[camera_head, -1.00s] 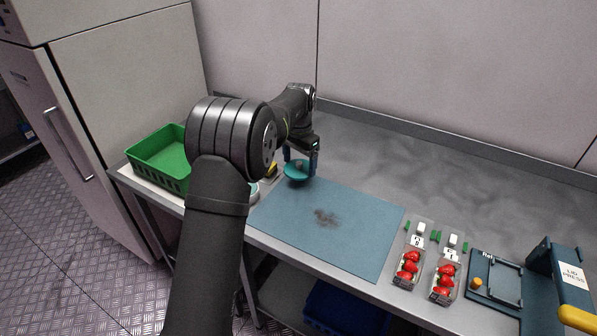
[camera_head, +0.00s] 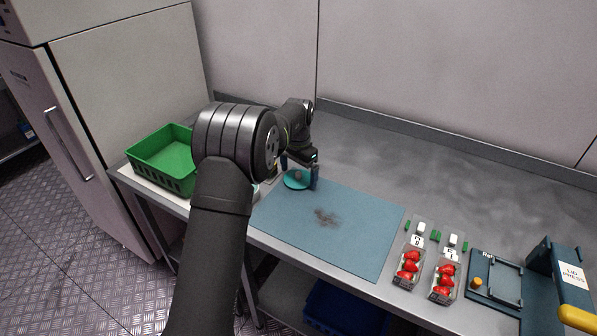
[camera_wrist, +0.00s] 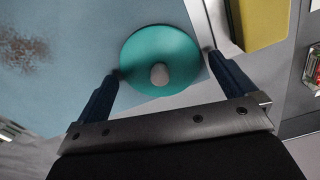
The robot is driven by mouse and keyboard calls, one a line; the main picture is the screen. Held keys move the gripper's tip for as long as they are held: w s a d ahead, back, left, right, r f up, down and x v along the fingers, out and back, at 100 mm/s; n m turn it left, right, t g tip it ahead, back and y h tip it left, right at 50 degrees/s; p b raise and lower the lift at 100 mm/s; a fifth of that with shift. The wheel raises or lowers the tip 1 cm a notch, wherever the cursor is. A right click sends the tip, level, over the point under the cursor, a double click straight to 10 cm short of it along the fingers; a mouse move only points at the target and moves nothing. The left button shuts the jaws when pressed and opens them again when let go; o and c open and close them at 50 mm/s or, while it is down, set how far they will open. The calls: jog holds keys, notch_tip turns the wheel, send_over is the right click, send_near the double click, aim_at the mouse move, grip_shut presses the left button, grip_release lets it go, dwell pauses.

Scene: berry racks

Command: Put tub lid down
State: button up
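The tub lid (camera_head: 290,183) is a round teal disc with a pale knob. It lies at the far left corner of the blue mat (camera_head: 350,231), partly over its edge. In the wrist view the lid (camera_wrist: 160,47) shows whole, knob facing the camera. My gripper (camera_head: 300,174) is above the lid with its fingers wide apart. In the wrist view my gripper (camera_wrist: 163,66) is open, a finger on either side of the lid and clear of the knob. The tub is mostly hidden behind my arm.
A green crate (camera_head: 160,178) stands at the left end of the bench. A yellow object (camera_wrist: 262,22) lies near the lid. Two strawberry punnets (camera_head: 408,268) and a lid press (camera_head: 560,272) stand at the right. The mat's middle is clear except for a dark smudge.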

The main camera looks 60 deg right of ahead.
aim_at(298, 172)
notch_tip(298, 172, up, 12)
jog(key=shift+r, duration=0.15)
dwell(0.4)
notch_tip(298, 172, down, 12)
jog(key=shift+f, duration=0.1)
notch_tip(298, 172, up, 2)
jog(key=shift+r, duration=1.05)
